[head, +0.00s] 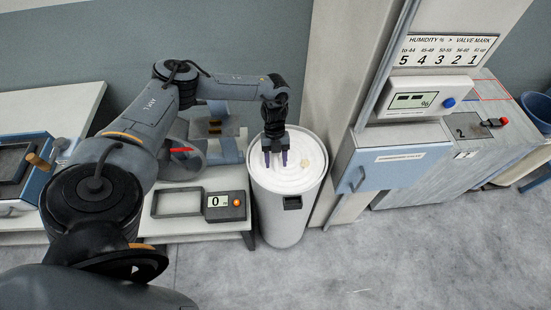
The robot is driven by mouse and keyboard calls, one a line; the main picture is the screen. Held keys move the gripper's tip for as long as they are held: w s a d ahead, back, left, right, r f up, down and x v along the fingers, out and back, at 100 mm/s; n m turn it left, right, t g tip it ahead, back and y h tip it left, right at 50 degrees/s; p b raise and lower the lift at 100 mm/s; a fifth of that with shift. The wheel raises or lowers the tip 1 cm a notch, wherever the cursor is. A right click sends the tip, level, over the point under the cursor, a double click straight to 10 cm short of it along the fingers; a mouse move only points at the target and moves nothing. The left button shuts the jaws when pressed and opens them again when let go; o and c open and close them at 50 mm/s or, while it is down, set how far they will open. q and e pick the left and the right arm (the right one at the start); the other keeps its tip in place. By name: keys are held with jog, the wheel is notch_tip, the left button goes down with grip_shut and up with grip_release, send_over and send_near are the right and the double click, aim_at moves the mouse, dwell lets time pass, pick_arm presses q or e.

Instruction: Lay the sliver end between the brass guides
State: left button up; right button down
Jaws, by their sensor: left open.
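A tall white can (280,222) stands on the floor at the middle. A pale coil of sliver (305,172) fills its top. I cannot pick out the loose sliver end. My left gripper (275,161) points down over the coil, with its two dark fingers apart. I see nothing between them. I cannot tell whether the fingertips touch the coil. My right gripper is not in view.
A bench holds a scale reading 0 (224,206) with an empty grey frame (177,202). A blue-grey box (22,175) is at far left. Right of the can stand a pillar, a humidity meter (425,102) and a cabinet (400,167). The floor in front is clear.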

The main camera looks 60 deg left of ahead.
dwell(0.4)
pick_arm(q)
grip_shut()
jog(key=shift+r, duration=0.1)
